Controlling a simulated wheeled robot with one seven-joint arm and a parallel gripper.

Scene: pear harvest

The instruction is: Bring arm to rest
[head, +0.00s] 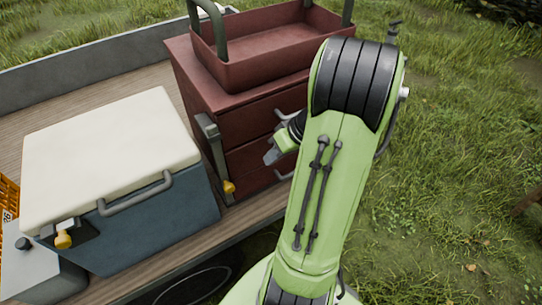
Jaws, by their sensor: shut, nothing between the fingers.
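My arm is green with black joints and rises from the bottom of the head view, bent over at the top. My gripper (273,155) shows partly behind the arm's left side, in front of the red drawer cabinet (195,85). Its small grey fingertips are shut with nothing visible between them. The rest of the gripper is hidden by the arm link. I cannot tell whether the fingertips touch the cabinet front.
A blue cooler (150,220) with a cream lid (105,150) stands on the wooden trailer bed (110,95). A red open tray (265,70) sits on the cabinet. A grey box (45,275) and an orange crate (8,205) stand far left. Grass (465,150) lies open on the right.

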